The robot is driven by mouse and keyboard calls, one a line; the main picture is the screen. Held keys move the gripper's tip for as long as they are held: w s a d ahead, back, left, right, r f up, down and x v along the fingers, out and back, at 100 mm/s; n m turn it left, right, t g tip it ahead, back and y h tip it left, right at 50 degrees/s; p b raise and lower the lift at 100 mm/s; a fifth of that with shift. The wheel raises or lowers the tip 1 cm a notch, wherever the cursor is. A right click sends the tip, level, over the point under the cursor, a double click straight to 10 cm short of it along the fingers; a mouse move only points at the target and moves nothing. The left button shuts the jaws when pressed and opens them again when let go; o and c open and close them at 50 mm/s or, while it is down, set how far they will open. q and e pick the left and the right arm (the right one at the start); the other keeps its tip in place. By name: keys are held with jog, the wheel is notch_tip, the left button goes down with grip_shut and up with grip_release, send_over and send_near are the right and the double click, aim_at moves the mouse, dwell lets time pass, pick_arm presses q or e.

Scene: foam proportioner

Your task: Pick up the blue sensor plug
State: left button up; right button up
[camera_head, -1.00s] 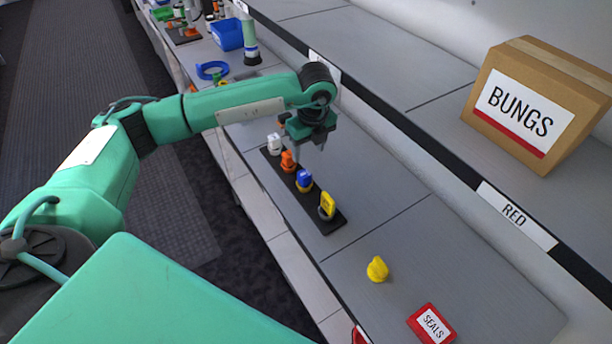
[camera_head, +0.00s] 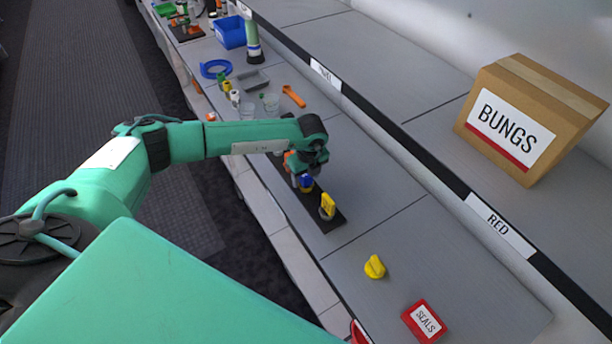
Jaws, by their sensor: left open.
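The blue sensor plug (camera_head: 306,182) stands in a dark rack (camera_head: 322,220) on the grey bench. A yellow plug (camera_head: 327,206) stands in the rack on the near side of it, and an orange plug (camera_head: 289,158) on the far side, partly covered by my arm. My left gripper (camera_head: 296,178) points down at the rack, right beside or over the blue plug. Its fingertips are small and partly hidden, and I cannot tell whether they touch the plug. It is open. My right gripper is not in view.
A yellow piece (camera_head: 375,267) and a red SEALS box (camera_head: 424,321) lie on the near bench. A BUNGS carton (camera_head: 513,122) sits on the raised shelf at right. Cups, an orange tool (camera_head: 293,96) and a blue bin (camera_head: 230,33) are farther back.

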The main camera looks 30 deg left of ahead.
pick_arm(q)
jog(key=shift+f, duration=0.1)
jog(key=shift+c, duration=0.4)
jog(key=c, duration=0.7)
jog(key=shift+c, duration=1.4)
